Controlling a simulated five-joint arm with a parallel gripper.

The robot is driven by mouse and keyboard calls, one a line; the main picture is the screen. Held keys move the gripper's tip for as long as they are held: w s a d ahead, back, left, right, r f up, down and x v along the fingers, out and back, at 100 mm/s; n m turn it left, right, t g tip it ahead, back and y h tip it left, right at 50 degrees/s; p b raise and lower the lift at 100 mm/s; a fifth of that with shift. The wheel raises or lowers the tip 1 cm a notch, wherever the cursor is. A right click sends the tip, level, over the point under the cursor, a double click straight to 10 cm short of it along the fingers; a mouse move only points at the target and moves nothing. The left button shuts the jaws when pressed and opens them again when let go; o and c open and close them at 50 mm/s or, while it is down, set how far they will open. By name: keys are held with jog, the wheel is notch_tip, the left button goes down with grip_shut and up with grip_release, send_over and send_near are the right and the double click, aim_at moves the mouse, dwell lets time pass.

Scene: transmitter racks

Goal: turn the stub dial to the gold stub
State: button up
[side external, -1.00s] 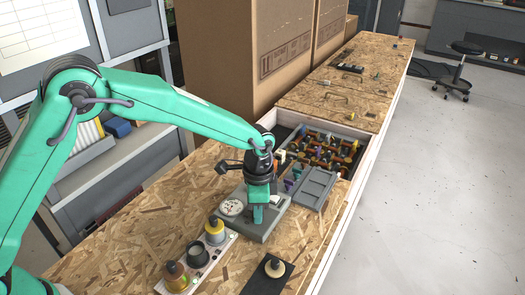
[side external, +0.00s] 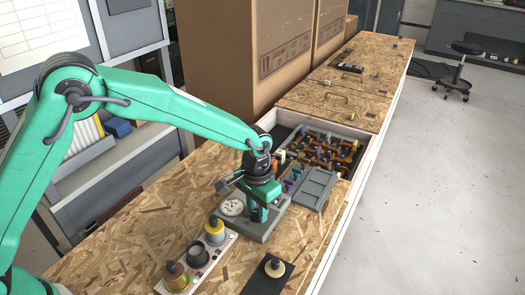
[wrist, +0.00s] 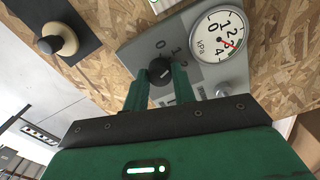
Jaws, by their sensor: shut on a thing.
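A grey panel box (side external: 262,233) sits on the bench, and it fills the middle of the wrist view (wrist: 140,52). A black dial (wrist: 160,70) with a light pointer line stands on the panel, with printed numerals around it. My gripper (wrist: 160,80) is shut on this dial, one green finger on each side. In the side view my gripper (side external: 258,214) reaches down onto the box and hides the dial. A round white kPa gauge (wrist: 219,36) with a red needle is beside the dial. I cannot tell which mark is the gold stub.
A pale rack (side external: 206,268) with several capped pieces is in front of the box. A cream knob (side external: 274,267) stands on a dark pad. A grey tray lid (side external: 315,187) and an open drawer of coloured parts lie behind. Large cardboard boxes (side external: 245,60) stand at the back.

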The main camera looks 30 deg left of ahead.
aim_at(257, 212)
jog(key=shift+w+a, duration=0.15)
jog(key=o, duration=1)
jog(key=shift+r, duration=3.95)
